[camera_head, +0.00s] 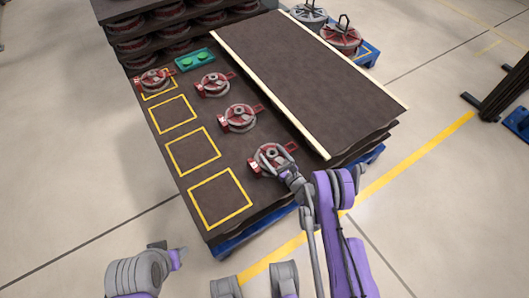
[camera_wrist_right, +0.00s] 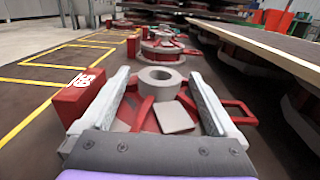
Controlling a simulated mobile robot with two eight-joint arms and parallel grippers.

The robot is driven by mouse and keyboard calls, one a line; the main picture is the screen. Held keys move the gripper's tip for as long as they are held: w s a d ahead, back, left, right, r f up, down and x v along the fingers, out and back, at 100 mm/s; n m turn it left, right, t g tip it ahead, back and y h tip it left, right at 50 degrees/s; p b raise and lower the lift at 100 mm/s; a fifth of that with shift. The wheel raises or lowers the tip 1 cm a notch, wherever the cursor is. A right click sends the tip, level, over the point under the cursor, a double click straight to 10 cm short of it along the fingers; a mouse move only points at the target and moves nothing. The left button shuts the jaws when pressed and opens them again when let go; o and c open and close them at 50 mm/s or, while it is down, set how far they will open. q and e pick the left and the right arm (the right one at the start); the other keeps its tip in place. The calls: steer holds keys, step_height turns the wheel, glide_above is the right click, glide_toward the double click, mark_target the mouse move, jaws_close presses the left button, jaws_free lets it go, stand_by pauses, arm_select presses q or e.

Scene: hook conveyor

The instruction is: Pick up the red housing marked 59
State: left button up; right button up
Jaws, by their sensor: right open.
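A red housing (camera_head: 268,158) with a grey round centre lies on the dark table, nearest to me in its row. In the right wrist view its red block (camera_wrist_right: 80,95) carries a white mark whose digits are turned and hard to read. My right gripper (camera_head: 283,168) is over this housing. In the right wrist view the right gripper (camera_wrist_right: 160,76) is open, with its two fingers on either side of the grey hub. I cannot tell whether they touch it. Part of my left arm's end (camera_head: 176,258) shows off the table at the lower left; its jaws are unclear.
More red housings stand farther along the row (camera_head: 238,119), (camera_head: 212,85), with another (camera_head: 153,80) in a yellow square. Empty yellow squares (camera_head: 193,151) lie left of the row. A teal tray (camera_head: 195,60) is behind. A raised dark board (camera_head: 300,70) with pale edges borders the right.

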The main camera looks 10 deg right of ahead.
steer(key=shift+w+a, duration=0.15)
steer(key=shift+w, duration=0.2)
steer(key=shift+s+r, duration=0.1)
steer(key=shift+s, duration=0.05)
steer(key=shift+c, duration=0.9)
jaws_close()
steer(key=shift+r, duration=0.1)
